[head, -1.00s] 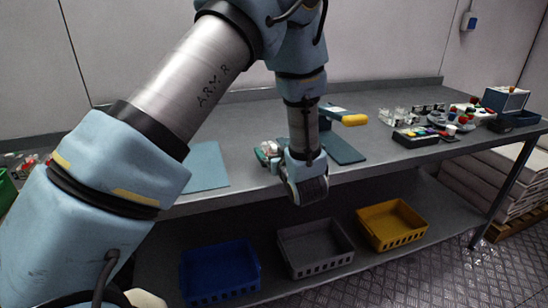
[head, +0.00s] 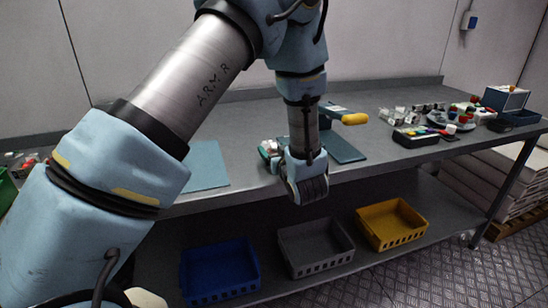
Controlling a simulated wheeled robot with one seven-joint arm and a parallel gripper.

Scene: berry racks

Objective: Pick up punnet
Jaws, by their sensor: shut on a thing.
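A small punnet (head: 268,148) with pale, green and red parts shows just left of my wrist, over the front part of the grey table. Only its left part shows; my wrist and hand cover the rest. My gripper (head: 281,152) is at the punnet and shut on it. The fingertips are mostly hidden behind my wrist. I cannot tell whether the punnet touches the table.
Blue-grey mats lie to the left (head: 206,167) and right (head: 342,147) of my gripper. A yellow-ended tool (head: 354,119) lies behind. Small trays and items crowd the table's right. Blue (head: 220,270), grey (head: 315,247) and yellow (head: 391,224) crates stand on the lower shelf.

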